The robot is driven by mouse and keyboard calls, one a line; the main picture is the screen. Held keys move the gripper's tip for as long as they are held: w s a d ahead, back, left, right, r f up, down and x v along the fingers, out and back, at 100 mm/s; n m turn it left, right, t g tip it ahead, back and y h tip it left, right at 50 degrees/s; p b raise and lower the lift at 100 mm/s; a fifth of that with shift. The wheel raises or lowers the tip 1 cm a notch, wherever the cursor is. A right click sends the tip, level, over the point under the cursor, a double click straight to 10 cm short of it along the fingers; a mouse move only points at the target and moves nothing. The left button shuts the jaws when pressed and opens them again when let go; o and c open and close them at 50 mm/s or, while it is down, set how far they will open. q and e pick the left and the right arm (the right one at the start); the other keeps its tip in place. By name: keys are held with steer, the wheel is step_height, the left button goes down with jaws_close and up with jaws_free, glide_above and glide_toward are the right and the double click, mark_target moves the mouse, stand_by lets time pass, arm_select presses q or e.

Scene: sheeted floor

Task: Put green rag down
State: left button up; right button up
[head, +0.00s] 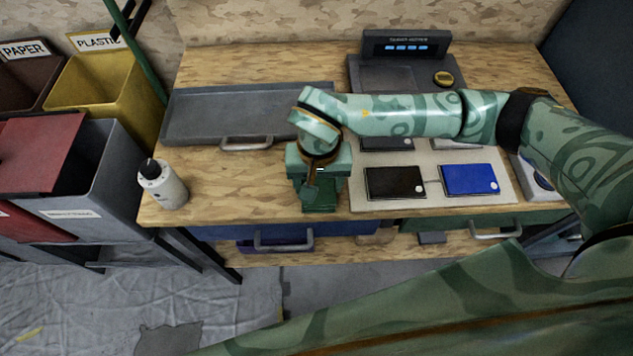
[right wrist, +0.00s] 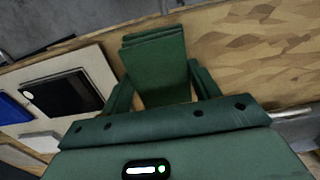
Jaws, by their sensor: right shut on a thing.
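The green rag (right wrist: 155,62) is a folded dark green stack in the right wrist view, held between the two fingers of my right gripper (right wrist: 160,92). In the head view my right gripper (head: 318,186) points down over the front middle of the wooden workbench (head: 240,195), left of the beige mat. The rag (head: 319,204) shows small below it, near the bench's front edge. I cannot tell whether the rag touches the bench top. My left gripper is not in view.
A beige mat (head: 434,190) holds a black device (head: 395,183) and a blue device (head: 469,179). A grey tray (head: 220,115) lies at the back left, a scale (head: 385,75) at the back right. A white bottle (head: 163,186) stands front left. Bare wood lies between bottle and gripper.

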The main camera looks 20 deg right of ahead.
mark_target(318, 185)
steer(key=shift+r, duration=0.15)
steer(key=o, duration=0.9)
steer(key=shift+o, duration=0.2)
step_height(318, 185, up, 12)
steer(key=p, duration=0.3)
